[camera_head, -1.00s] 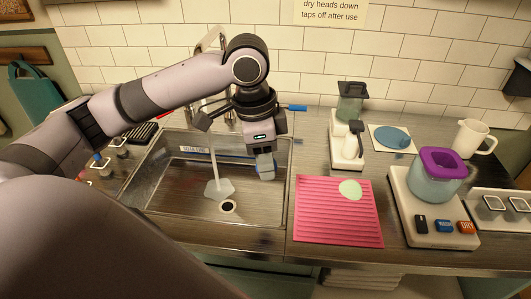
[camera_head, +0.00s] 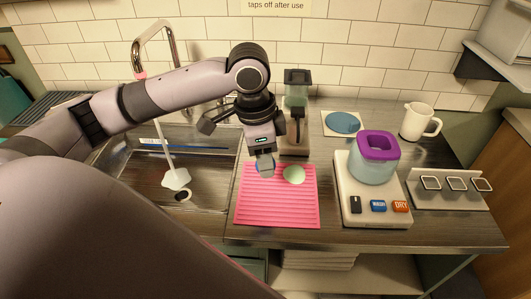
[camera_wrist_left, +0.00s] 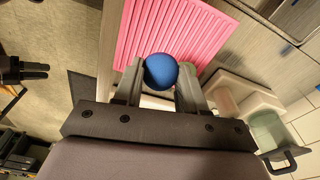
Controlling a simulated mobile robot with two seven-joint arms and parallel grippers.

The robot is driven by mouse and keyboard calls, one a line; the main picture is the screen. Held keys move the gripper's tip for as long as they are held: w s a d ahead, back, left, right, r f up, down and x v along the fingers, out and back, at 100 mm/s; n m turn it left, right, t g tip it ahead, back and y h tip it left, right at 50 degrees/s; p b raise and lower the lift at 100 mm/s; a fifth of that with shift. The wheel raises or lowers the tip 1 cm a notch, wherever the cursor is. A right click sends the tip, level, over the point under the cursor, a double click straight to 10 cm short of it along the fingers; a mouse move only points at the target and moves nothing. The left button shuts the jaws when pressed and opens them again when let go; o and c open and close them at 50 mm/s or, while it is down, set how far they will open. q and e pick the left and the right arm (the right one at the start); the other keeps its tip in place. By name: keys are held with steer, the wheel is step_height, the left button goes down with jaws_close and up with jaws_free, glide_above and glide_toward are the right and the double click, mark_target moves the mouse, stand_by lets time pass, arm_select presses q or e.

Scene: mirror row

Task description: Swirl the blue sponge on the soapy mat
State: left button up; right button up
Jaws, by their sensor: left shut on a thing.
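My left gripper (camera_head: 265,172) points down over the far left part of the pink ridged mat (camera_head: 265,208). It is shut on the blue sponge (camera_head: 261,166), which is partly hidden by the fingers. In the left wrist view the sponge (camera_wrist_left: 161,71) is a round blue shape between the two grey fingertips, with the mat (camera_wrist_left: 170,30) behind it. A pale green soapy patch (camera_head: 294,174) lies on the mat, just right of the gripper. I cannot tell whether the sponge touches the mat. My right gripper is not clearly seen.
The steel sink (camera_head: 215,190) with its tap (camera_head: 150,40) is left of the mat. A dispenser (camera_head: 296,90) stands behind the mat. A white machine with a purple-topped jar (camera_head: 378,150) stands to the right. A blue disc (camera_head: 342,122) and a white jug (camera_head: 418,122) are farther back.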

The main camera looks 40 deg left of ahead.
arm_select(q)
steer(key=shift+w+d+f, duration=0.1)
steer(key=shift+d, duration=0.05)
steer(key=shift+f, duration=0.85)
step_height(320, 180, down, 4)
steer(key=b, duration=0.4)
steer(key=shift+f+b, duration=0.15)
steer(key=shift+b, duration=0.45)
